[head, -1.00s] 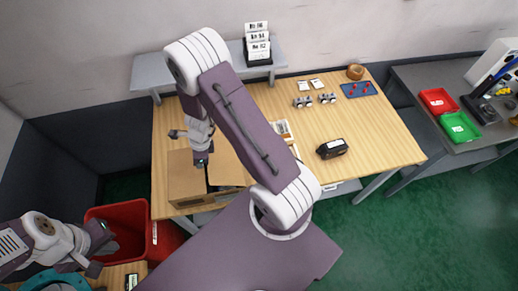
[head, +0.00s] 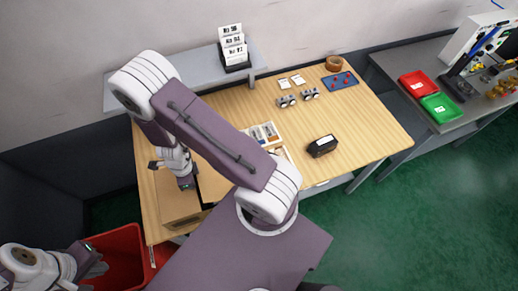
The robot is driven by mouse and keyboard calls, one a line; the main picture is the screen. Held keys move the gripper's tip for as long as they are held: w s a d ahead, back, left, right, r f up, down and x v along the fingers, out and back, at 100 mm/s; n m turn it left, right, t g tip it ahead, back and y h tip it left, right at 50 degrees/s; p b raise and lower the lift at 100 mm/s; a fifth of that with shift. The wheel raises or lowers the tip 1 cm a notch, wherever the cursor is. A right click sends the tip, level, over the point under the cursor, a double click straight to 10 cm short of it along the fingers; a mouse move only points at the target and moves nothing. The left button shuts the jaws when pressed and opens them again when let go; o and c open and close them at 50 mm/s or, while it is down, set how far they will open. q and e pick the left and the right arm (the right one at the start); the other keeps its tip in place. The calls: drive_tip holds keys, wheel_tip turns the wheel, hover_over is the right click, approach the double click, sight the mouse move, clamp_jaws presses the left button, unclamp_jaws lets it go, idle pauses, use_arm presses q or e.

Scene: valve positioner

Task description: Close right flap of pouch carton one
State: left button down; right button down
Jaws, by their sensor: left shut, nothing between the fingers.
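The brown pouch carton (head: 180,208) stands at the near left edge of the wooden table, partly behind my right arm. A brown panel lies on its left, and another brown panel, looking like the right flap (head: 213,186), shows beside a dark gap. The flap's far side is hidden by my arm. My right gripper (head: 186,184) points down at the carton's top near the gap; its fingertips are too small to read, and I cannot tell whether it touches. My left gripper (head: 98,264) is shut and empty at the lower left, over the red bin, away from the carton.
The red bin (head: 128,262) stands on the floor left of the table. A small tray (head: 265,134), a black device (head: 322,146) and a blue mat (head: 340,81) lie on the table (head: 370,120). A grey shelf (head: 190,75) runs behind. The table's right part has free room.

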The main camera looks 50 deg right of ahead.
drive_tip(key=shift+w+a+f, duration=0.1)
drive_tip(key=shift+w+a, duration=0.1)
drive_tip(key=shift+w, duration=0.1)
use_arm(q)
drive_tip(key=shift+w, duration=0.15)
use_arm(e)
drive_tip(key=shift+s+d, duration=0.15)
drive_tip(key=shift+s, duration=0.05)
use_arm(q)
drive_tip(key=shift+w+a+f, duration=0.1)
drive_tip(key=shift+w+a, duration=0.05)
use_arm(e)
drive_tip(key=shift+w, duration=0.15)
